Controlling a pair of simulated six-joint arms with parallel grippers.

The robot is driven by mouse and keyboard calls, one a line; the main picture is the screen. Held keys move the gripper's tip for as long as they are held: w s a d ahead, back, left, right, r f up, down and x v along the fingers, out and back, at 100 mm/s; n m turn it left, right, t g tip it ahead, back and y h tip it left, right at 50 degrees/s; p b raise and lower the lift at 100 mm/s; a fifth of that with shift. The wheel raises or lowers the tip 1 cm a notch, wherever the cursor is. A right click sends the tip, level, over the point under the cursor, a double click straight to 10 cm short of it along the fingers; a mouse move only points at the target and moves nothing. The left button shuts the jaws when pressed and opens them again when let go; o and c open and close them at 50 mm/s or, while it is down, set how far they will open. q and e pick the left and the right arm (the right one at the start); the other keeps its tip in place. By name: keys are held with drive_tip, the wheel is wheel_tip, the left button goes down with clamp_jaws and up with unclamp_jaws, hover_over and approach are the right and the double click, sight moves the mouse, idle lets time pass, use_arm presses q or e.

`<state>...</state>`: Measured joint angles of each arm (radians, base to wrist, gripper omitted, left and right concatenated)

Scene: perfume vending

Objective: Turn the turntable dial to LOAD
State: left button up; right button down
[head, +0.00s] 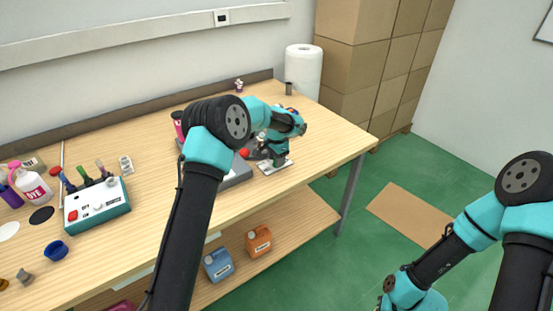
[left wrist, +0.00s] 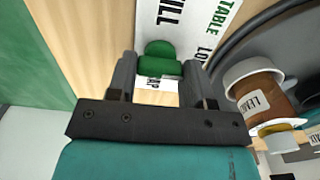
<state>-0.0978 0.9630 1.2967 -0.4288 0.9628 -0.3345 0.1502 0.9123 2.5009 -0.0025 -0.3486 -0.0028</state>
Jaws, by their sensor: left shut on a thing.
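The turntable dial (left wrist: 158,50) is a green knob on a white label plate (left wrist: 205,22) in the left wrist view. My left gripper (left wrist: 157,72) has one finger on each side of the knob and is shut on it. Parts of the words FILL, TABLE, LO and AP show around the knob; the rest is cut off or hidden. I cannot tell which word the dial points to. In the head view my left gripper (head: 278,160) is down at the white plate (head: 268,168) near the table's right end, and the dial is hidden there. My right gripper is out of view.
A jar labelled LEMON (left wrist: 255,98) stands close to the right of my left gripper, beside a dark round rim (left wrist: 240,50). A teal control box (head: 97,203), a dye bottle (head: 33,186) and a blue cap (head: 55,251) stand at the table's left. A paper roll (head: 302,70) stands behind.

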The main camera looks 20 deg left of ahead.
use_arm(q)
drive_tip(key=o, duration=0.9)
drive_tip(key=shift+r, duration=0.1)
wheel_tip(320, 180, up, 17)
drive_tip(key=shift+r, duration=0.1)
idle(0.4)
